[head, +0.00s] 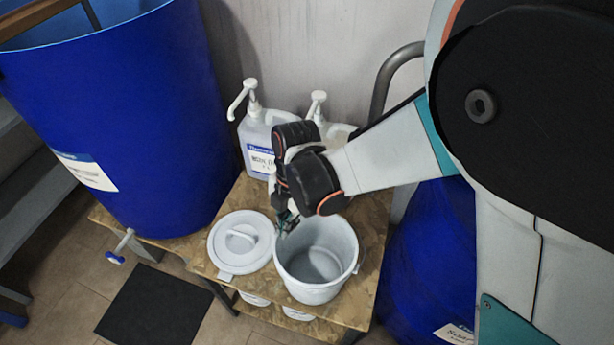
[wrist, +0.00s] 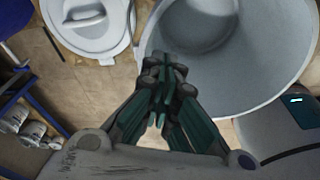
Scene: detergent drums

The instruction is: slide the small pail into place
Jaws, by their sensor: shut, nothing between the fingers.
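A small grey-white pail (head: 316,262) stands upright and open on the wooden stand (head: 366,282). Its inside looks empty. The pail (wrist: 262,100) fills the upper right of the wrist view. A round lid with a handle (head: 240,242) lies on the stand to the left of the pail; the lid (wrist: 88,24) also shows at the top left of the wrist view. My gripper (head: 286,222) is at the pail's back left rim. In the wrist view my gripper (wrist: 166,68) is shut and empty, its fingertips overlapping the pail's rim in the picture; whether they touch it I cannot tell.
Two pump bottles, the left one (head: 256,140) and one partly hidden (head: 318,108), stand behind my gripper. A large blue drum (head: 120,110) stands at left, another blue drum (head: 425,250) at right. A blue-handled tap (head: 120,248) sticks out below the left drum.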

